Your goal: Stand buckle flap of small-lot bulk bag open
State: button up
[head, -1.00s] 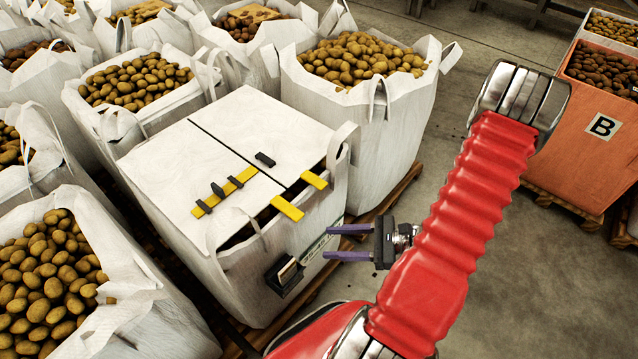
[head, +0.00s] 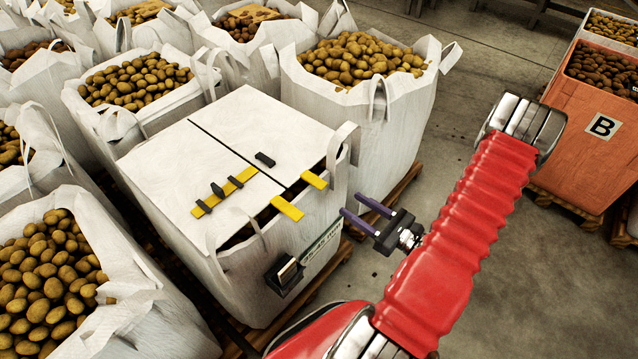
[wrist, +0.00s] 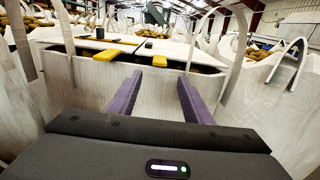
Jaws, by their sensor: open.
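The small-lot bulk bag (head: 230,285) is the white, square bag in the middle of the head view. Its top is covered by flat white flaps lying level. The near-left flap (head: 170,175) carries a yellow strap (head: 243,175) with dark buckle pieces across the seam. The far-right flap (head: 250,120) has a small black piece (head: 265,159). Two yellow tabs (head: 287,208) (head: 314,180) stick out at the front edge over a dark gap; they also show in the wrist view (wrist: 106,55). My gripper (head: 352,204) is open and empty, its purple fingers pointing at the bag's front, apart from the tabs.
Open bulk bags full of potatoes (head: 362,58) crowd the left and back. White lifting loops (head: 342,142) stand at the bag's corners. A black holder (head: 285,275) is on its front. An orange crate marked B (head: 570,130) stands right. Concrete floor (head: 530,270) is free there.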

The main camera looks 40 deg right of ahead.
aim_at(325, 187)
jog(key=shift+w, duration=0.15)
jog(key=shift+x, duration=6.8)
jog(key=shift+c, duration=0.3)
jog(key=shift+a, duration=0.1)
grip_shut()
